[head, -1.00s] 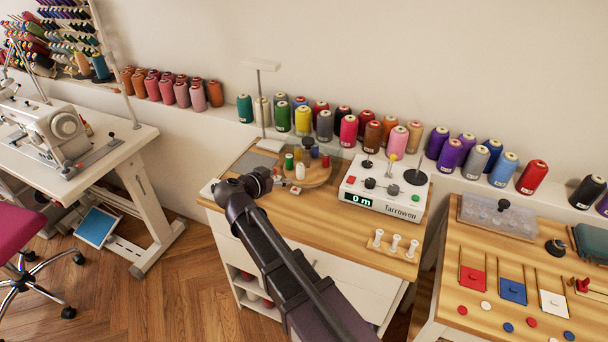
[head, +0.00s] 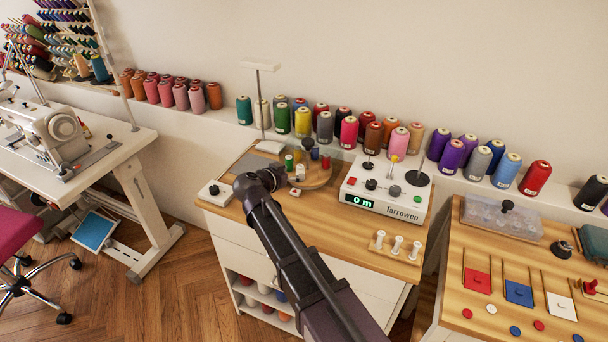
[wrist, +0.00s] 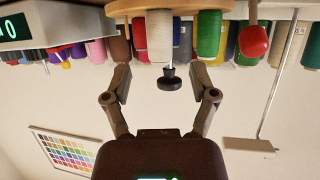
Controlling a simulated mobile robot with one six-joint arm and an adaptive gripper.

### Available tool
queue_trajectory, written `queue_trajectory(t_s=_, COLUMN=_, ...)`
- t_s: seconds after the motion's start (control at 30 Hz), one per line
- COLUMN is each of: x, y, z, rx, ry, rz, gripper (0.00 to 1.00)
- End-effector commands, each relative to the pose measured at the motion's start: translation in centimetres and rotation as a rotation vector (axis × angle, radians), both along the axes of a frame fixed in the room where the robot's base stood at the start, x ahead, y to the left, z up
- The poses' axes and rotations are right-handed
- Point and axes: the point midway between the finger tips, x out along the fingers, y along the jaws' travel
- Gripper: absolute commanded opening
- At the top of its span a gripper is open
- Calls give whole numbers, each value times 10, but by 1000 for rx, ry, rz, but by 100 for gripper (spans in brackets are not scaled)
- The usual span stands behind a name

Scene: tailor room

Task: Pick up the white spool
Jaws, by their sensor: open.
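The white spool (wrist: 159,35) stands on a round wooden tray (wrist: 115,6), which shows inverted at the top of the wrist view. In the head view the white spool (head: 300,171) is just right of my gripper (head: 275,177). In the wrist view my gripper (wrist: 160,76) is open, with one finger on each side of the spool's line. The spool lies beyond the fingertips and nothing is held. A black knob (wrist: 171,79) on a thin stem shows between the fingers, apparently behind the spool.
Green (head: 289,162) and red (head: 325,161) small spools share the tray. The Tarrowen machine (head: 385,195) stands to the right, with a rack of white spools (head: 397,245) before it. A thread stand (head: 262,105) rises behind. Large cones line the wall.

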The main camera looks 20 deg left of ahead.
Motion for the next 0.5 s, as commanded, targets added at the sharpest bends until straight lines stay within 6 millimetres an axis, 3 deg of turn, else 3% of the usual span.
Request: queue_trajectory(t_s=0.5, x=43, y=-12, z=-18, rx=1, ry=0, rz=-1, gripper=75)
